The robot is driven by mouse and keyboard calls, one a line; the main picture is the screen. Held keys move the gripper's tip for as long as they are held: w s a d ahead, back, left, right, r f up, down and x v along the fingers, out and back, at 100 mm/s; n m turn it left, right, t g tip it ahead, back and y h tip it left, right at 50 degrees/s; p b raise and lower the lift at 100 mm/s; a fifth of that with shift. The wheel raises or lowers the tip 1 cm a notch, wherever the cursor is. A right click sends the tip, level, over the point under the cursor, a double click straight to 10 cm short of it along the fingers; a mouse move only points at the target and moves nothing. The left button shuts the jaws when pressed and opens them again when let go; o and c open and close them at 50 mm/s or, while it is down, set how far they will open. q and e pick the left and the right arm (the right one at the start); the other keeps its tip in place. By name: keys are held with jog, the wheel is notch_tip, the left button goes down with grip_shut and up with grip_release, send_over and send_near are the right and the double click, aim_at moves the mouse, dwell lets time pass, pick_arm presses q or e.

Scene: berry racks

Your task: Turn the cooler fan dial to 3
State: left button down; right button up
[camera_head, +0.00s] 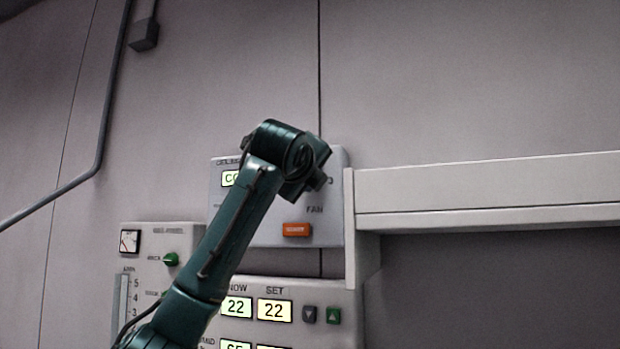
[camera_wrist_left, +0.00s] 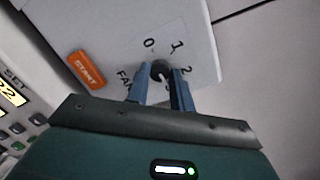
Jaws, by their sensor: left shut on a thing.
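The fan dial (camera_wrist_left: 160,68) is a small dark round knob on a pale cooler panel (camera_head: 270,237). In the left wrist view the numbers 0, 1 and 2 show around it, with the word FAN beside it. My left gripper (camera_wrist_left: 161,84) has its two blue-grey fingers shut on the dial, one on each side. A light mark shows on the knob, but I cannot tell which number it points to. In the head view my left wrist covers the dial, and the 3 shows just right of it. My right gripper is in neither view.
An orange START button (camera_head: 297,230) sits below the FAN label. A lower panel with lit 22 displays (camera_head: 274,310) and arrow buttons is underneath. A gauge panel (camera_head: 150,238) is at the left. A pale frame (camera_head: 480,190) juts out at the right.

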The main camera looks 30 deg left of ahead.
pick_arm(q)
jog(key=shift+m, duration=0.7)
jog(key=c, duration=1.2)
grip_release()
jog(key=shift+c, duration=0.2)
jog(key=shift+s, duration=0.1)
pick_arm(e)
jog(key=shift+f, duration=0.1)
pick_arm(q)
jog(key=b+v, duration=0.4)
jog(key=v, duration=0.9)
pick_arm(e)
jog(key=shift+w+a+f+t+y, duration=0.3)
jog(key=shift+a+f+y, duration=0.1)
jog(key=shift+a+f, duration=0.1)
